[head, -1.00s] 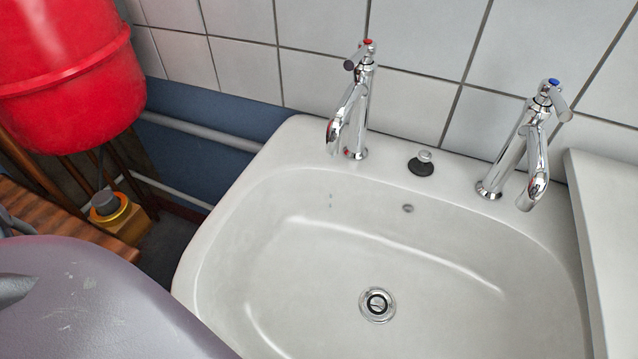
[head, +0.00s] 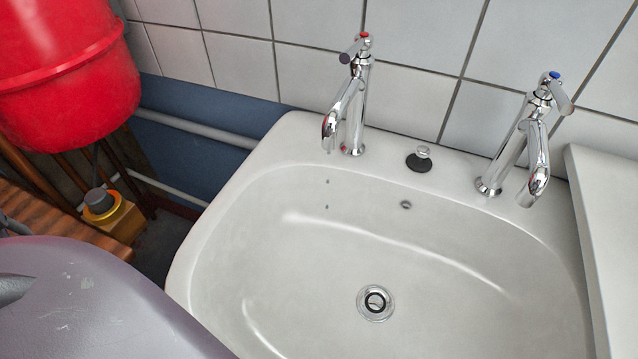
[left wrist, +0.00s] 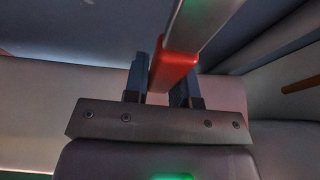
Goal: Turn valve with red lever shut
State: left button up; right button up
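The left wrist view shows a lever with a red grip (left wrist: 174,66) and a bare grey metal shaft (left wrist: 205,18) running up out of the picture. My left gripper (left wrist: 160,82) has one dark finger on each side of the red grip, and the fingers appear closed against it. The right finger is partly hidden behind the grip. The valve body that the lever belongs to is not visible. Neither gripper shows in the head view, and the lever cannot be made out there. My right gripper is in neither view.
A white sink (head: 240,230) fills the head view, with a red-marked tap (head: 352,95) and a blue-marked tap (head: 522,140). A red vessel (head: 65,80) hangs at upper left, above a brass-coloured fitting (head: 115,217). Pipes (head: 195,128) run along the blue wall.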

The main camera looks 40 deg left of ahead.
pick_arm(q)
jog(key=o, duration=0.4)
jog(key=s+a+p, duration=0.1)
jog(key=s, duration=0.9)
jog(key=shift+s+a, duration=0.35)
jog(key=shift+s, duration=0.05)
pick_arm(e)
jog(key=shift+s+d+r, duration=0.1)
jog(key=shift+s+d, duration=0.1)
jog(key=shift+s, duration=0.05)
pick_arm(q)
jog(key=shift+f, duration=0.1)
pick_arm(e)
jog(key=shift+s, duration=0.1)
